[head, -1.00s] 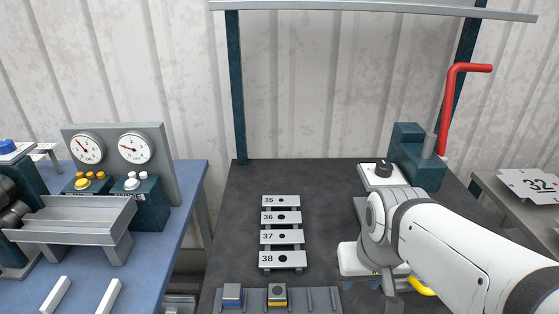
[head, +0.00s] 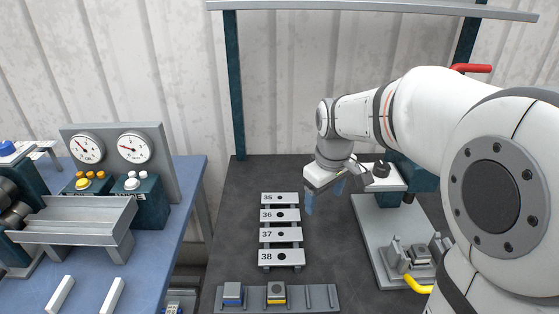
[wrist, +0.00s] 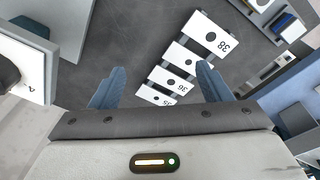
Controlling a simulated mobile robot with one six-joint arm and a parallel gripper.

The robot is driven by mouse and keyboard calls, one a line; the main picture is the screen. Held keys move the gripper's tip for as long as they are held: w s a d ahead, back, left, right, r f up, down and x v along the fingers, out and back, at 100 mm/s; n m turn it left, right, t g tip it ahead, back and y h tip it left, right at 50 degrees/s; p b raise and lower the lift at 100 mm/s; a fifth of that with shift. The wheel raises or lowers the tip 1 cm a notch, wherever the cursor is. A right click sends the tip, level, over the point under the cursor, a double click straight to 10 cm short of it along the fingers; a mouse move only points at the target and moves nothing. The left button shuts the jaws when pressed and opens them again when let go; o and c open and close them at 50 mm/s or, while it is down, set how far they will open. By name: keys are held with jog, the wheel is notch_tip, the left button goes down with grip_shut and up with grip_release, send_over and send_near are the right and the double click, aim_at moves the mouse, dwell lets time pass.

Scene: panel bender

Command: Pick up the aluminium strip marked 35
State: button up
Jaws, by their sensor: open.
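The strip marked 35 (head: 280,198) is a pale metal bar with a dark hole. It lies at the far end of a rack of similar strips, above 36 (head: 280,215), 37 (head: 281,234) and 38 (head: 281,257). My gripper (head: 325,198) is open and empty, to the right of strip 35 and apart from it. In the wrist view my gripper (wrist: 158,88) shows its two blue fingers spread, with strip 35 (wrist: 155,95) in the gap between them in the picture. How high the fingers are above the strip I cannot tell.
A grey bender (head: 378,235) with a yellow handle and a red lever (head: 472,69) stands right of the rack. A tray (head: 318,297) with small blocks lies at the front. A blue table (head: 150,262) with gauges is at left.

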jog(key=w+a+f+n+p, duration=0.2)
jog(key=w+a+n, duration=0.25)
jog(key=w, duration=0.65)
jog(key=n+g+p, duration=0.2)
jog(key=n, duration=0.4)
send_near(267, 199)
jog(key=d, duration=0.4)
notch_tip(267, 199, down, 7)
jog(key=shift+w+f+p, duration=0.1)
jog(key=shift+p, duration=0.85)
jog(key=shift+f, duration=0.2)
jog(key=shift+f+b, duration=0.25)
jog(key=shift+b, duration=0.1)
jog(key=shift+c, duration=0.3)
jog(key=c, duration=1.1)
